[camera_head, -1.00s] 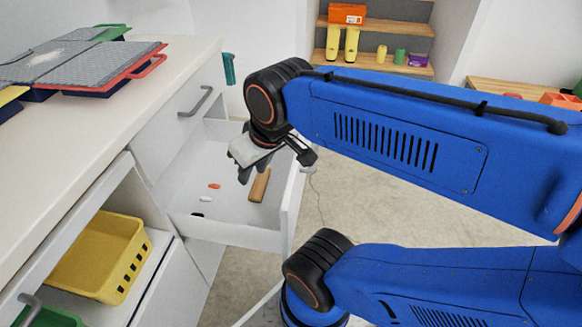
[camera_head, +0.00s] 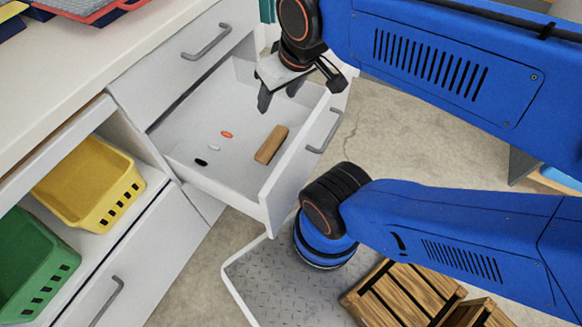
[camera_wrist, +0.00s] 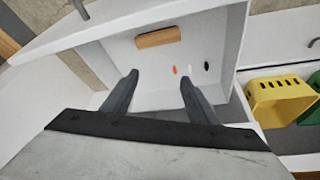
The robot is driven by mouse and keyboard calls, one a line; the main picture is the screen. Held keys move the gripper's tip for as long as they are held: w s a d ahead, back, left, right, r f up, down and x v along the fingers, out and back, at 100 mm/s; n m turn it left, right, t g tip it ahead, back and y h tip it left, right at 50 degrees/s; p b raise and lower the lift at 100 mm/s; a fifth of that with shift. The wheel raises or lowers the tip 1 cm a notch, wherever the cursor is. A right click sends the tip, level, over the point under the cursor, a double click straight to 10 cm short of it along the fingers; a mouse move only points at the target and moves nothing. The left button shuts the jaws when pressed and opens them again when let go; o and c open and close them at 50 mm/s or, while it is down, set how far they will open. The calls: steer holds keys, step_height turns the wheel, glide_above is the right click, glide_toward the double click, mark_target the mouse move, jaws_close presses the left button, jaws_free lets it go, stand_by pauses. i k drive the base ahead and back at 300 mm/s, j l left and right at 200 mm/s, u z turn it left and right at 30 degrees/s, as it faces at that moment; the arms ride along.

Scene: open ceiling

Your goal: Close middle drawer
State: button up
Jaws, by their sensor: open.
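The middle drawer (camera_head: 190,166) is pulled open below a shut top drawer (camera_head: 190,62). Its front, with a grey handle (camera_head: 325,131), faces right. Inside lie a brown wooden block (camera_head: 271,144) and small red, white and black pieces (camera_head: 213,148).
A yellow basket (camera_head: 92,180) and a green basket (camera_head: 34,262) stand on the open shelf at left. The countertop (camera_head: 60,95) holds trays at the back. Wooden crates (camera_head: 400,290) sit at the bottom. Clear floor (camera_head: 400,140) lies right of the drawer.

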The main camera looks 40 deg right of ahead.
mark_target(227, 101)
steer(key=l+u, duration=0.3)
steer(key=l, duration=0.75)
steer(key=k+l, duration=0.15)
steer(key=l, duration=0.2)
steer(key=k+l, duration=0.15)
steer(key=l, duration=0.2)
steer(key=k+l, duration=0.1)
steer(key=l, duration=0.25)
steer(key=k+l, duration=0.15)
steer(key=l, duration=0.2)
